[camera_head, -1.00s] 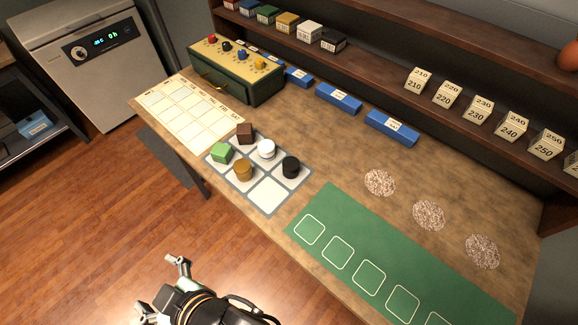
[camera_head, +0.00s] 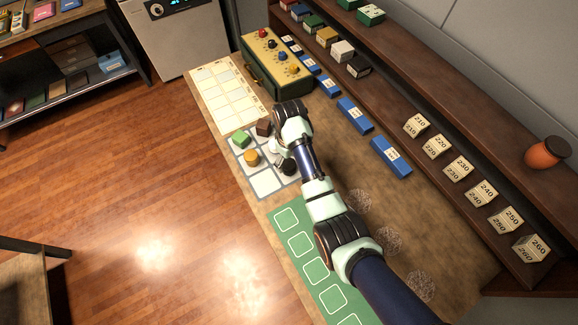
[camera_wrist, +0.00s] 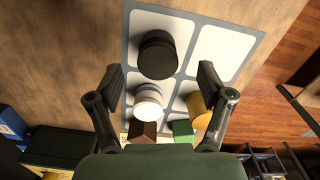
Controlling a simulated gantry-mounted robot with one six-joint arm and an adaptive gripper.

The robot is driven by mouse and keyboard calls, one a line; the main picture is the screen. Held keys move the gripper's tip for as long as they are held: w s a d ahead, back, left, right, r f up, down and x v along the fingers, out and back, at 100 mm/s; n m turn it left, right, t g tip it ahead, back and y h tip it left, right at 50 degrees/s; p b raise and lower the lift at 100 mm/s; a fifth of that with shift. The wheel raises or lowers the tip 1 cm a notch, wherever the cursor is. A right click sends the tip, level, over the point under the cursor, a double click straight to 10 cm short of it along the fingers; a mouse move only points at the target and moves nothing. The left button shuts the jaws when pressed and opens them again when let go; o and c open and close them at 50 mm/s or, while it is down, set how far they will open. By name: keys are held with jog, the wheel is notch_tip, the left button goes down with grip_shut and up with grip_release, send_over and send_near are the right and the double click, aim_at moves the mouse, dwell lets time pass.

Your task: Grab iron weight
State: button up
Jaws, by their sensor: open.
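The black cylinder, which looks like the iron weight (camera_head: 288,168), stands on the pale grid mat (camera_head: 264,184). The arm partly hides it in the head view; in the wrist view the black cylinder (camera_wrist: 158,55) is clear. My gripper (camera_wrist: 162,76) is open and empty above the mat, its fingertips spread to either side in the picture. The black cylinder shows slightly beyond and between the fingertips. A white cylinder (camera_wrist: 148,100) is between the fingers, closer to the palm. In the head view my gripper (camera_head: 281,146) is largely hidden by the wrist.
A brass-coloured cylinder (camera_wrist: 198,110) is close to one finger. A brown cube (camera_wrist: 142,132) and a green cube (camera_wrist: 183,130) stand on adjoining cells. A green mat (camera_head: 304,262) lies nearby. Blue boxes (camera_head: 354,115) line the back; a shelf (camera_head: 455,140) rises behind.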

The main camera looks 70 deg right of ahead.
aim_at(289, 164)
jog(key=f, duration=0.2)
jog(key=f+b, duration=0.1)
jog(key=f, duration=0.2)
jog(key=shift+w+d+f, duration=0.1)
jog(key=shift+d, duration=0.1)
grip_shut()
